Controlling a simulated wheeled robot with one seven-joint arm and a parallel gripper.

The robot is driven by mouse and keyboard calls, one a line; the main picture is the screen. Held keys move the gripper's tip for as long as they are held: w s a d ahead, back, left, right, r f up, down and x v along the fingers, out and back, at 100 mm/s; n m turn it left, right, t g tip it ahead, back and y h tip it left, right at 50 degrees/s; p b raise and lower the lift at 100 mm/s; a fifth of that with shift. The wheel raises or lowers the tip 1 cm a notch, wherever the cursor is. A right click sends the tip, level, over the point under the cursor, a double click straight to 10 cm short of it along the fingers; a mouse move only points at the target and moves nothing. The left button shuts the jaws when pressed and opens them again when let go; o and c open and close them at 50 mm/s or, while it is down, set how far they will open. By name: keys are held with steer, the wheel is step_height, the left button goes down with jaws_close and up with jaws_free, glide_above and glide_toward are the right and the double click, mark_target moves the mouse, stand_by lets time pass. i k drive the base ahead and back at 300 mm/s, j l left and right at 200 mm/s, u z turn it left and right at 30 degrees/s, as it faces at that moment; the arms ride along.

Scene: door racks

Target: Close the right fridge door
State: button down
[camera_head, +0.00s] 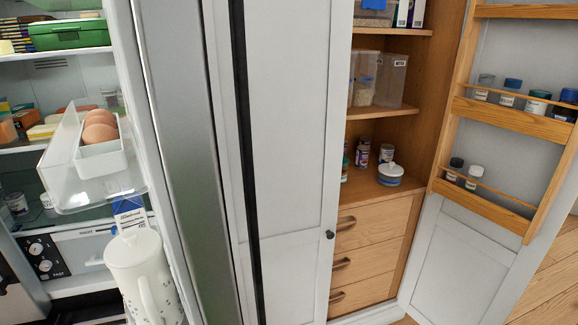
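The right fridge door (184,150) stands open in the left half of the head view, with its grey edge toward me. Its inner side faces left and carries a clear bin (72,170) with brown eggs (100,127) and, lower down, a white jug (143,277) and a blue-and-white carton (129,214). The lit fridge interior (52,78) shows to the left of the door, with food on its shelves. The lower end of the door is cut off by the frame. My gripper is not in view.
Right of the fridge door is a closed white cupboard panel (285,160). Further right is an open wooden pantry (408,135) with jars, containers and drawers (375,245). Its open white door (455,262) carries wooden racks (515,118) of jars. Wooden floor (552,290) shows at the lower right.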

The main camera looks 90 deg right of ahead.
mark_target(159, 47)
steer(key=k+l+z, duration=0.2)
steer(key=k+l, duration=0.25)
steer(key=k+l+z, duration=0.2)
steer(key=k+l, duration=0.15)
steer(key=l, duration=0.25)
steer(key=l+z, duration=0.1)
steer(key=l, duration=0.35)
steer(key=k+j+z, duration=0.15)
steer(key=j, duration=0.25)
steer(key=k+j+z, duration=0.1)
steer(key=j, duration=0.3)
steer(key=i+j, duration=0.1)
steer(key=j, duration=0.2)
steer(key=i+j, duration=0.1)
steer(key=j, duration=0.2)
